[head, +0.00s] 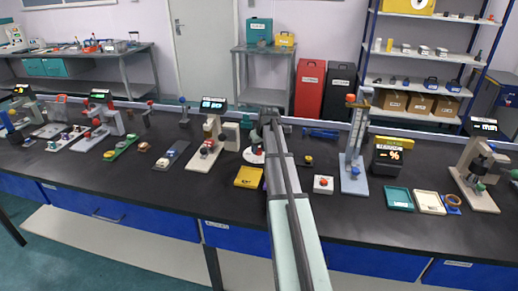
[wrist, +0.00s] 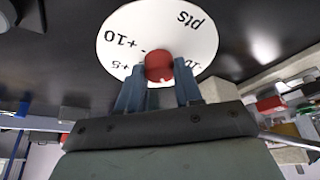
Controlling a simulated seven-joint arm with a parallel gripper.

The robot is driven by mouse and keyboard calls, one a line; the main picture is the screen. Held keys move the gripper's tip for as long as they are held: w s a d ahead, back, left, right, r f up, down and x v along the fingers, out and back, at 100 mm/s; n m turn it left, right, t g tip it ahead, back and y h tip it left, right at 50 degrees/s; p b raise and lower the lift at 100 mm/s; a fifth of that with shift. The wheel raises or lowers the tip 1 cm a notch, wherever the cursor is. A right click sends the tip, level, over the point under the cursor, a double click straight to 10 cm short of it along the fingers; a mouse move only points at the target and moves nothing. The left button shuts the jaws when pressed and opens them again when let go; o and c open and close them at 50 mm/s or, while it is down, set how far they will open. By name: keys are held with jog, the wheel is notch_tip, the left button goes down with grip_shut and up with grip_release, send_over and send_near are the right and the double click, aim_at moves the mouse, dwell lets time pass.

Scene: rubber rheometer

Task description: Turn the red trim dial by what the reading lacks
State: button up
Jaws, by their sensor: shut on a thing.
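The red trim dial (wrist: 159,64) is a round red knob at the middle of a white scale disc (wrist: 205,30) in the wrist view. The disc carries "pts", "+10", "+5" and another partly covered mark. My gripper (wrist: 158,78) has its blue-grey fingers on either side of the knob and is shut on it. The fingers cover the near part of the scale, and I cannot tell where the dial points. In the head view, my arm hides the knob, and only part of the white disc (head: 252,156) shows. A dark display (head: 388,155) shows orange characters too small to read surely.
A yellow tray (head: 248,177) lies just in front of the disc. A cream instrument (head: 210,145) stands to its left. A white box with a red button (head: 323,185) and a tall grey-blue stand (head: 354,150) are to the right. Bare black bench lies in front.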

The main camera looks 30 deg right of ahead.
jog(key=o, duration=1)
jog(key=shift+r, duration=0.1)
jog(key=v, duration=1.3)
jog(key=shift+s+r, duration=0.1)
jog(key=shift+r, duration=0.2)
